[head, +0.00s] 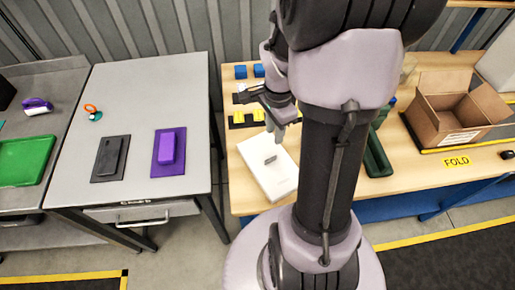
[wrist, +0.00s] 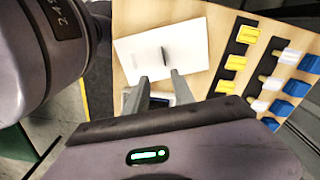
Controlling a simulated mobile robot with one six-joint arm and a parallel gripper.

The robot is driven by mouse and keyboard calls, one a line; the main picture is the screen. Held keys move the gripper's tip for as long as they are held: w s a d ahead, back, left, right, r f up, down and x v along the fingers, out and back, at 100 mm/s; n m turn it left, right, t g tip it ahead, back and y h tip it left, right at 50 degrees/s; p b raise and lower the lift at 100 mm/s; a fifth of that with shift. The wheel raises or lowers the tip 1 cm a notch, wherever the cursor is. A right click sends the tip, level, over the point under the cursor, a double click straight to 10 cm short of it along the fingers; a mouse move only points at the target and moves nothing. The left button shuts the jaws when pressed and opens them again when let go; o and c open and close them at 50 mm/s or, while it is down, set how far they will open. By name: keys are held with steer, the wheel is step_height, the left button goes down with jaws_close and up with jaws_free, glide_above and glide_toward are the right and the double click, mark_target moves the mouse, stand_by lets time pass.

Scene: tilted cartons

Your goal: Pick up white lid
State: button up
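The white lid (head: 277,182) is a flat white rectangle with a small dark grey handle (head: 270,160) at its middle, lying on the wooden table. It also shows in the wrist view (wrist: 188,42), with its handle (wrist: 165,55) upright from the surface. My gripper (head: 281,132) is above the table near the lid's far end in the head view. In the wrist view my gripper's two fingers (wrist: 159,78) are apart with nothing held between them, and they point toward the handle. The height of the fingers over the lid is hard to tell.
Yellow pieces on a dark strip (wrist: 237,55) and blue pieces (wrist: 290,88) stand beside the lid. An open cardboard box (head: 445,112) and a dark green tray (head: 377,158) are farther right. A grey table (head: 135,95) with purple and black items stands left, across a gap.

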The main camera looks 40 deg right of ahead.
steer(key=b, duration=0.3)
glide_above(271, 162)
steer(key=f, duration=1)
steer(key=shift+s+a+f, duration=0.15)
steer(key=shift+s, duration=0.15)
steer(key=f+b, duration=0.2)
steer(key=f, duration=0.1)
steer(key=f+b, duration=0.1)
steer(key=f, duration=0.1)
steer(key=shift+w+d+f, duration=0.15)
steer(key=shift+w+d, duration=0.05)
steer(key=shift+w, duration=0.2)
jaws_close()
